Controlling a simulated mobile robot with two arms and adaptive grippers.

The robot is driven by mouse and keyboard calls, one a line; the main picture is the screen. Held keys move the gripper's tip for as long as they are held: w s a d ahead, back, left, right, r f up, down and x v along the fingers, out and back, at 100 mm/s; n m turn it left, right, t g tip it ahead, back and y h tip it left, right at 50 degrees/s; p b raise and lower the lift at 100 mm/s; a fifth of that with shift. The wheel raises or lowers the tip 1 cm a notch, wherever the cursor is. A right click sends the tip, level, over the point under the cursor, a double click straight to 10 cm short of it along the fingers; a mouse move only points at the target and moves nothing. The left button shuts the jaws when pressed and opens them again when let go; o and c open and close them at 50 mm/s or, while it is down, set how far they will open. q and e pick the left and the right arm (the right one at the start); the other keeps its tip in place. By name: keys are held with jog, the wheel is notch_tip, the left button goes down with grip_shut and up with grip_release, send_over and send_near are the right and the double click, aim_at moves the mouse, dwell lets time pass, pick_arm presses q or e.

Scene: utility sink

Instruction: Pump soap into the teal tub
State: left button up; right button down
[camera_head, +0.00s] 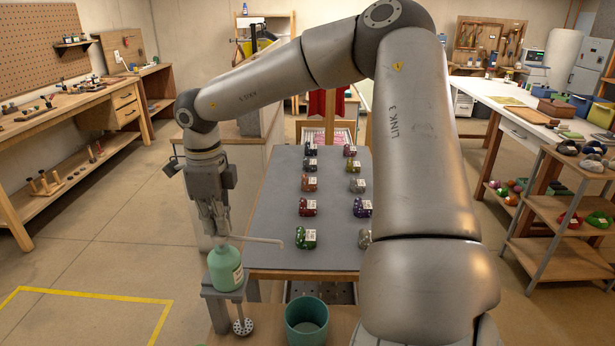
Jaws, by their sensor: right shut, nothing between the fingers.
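A green soap bottle (226,270) with a pale label stands upright on a small grey stand at the lower left of the wooden counter. Its pale spout (262,239) points right. The teal tub (306,318) sits on the counter, right of the bottle and lower in the picture; it is open-topped and I see no soap in it. My right gripper (219,231) points down, shut and empty, right over the bottle's pump top. Its fingers hide the pump head, and I cannot tell whether they press on it. My left gripper is not in view.
A grey-topped table (280,232) with several labelled, coloured items lies behind the tub. A perforated round metal piece (243,326) hangs beside the stand. My right arm covers the picture's middle and right. Workbenches line both sides; the left floor is clear.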

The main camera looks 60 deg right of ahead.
jog(key=shift+r+p, duration=0.65)
jog(key=shift+r, duration=0.9)
notch_tip(320, 180, up, 6)
jog(key=p, duration=0.3)
jog(key=shift+p, duration=0.3)
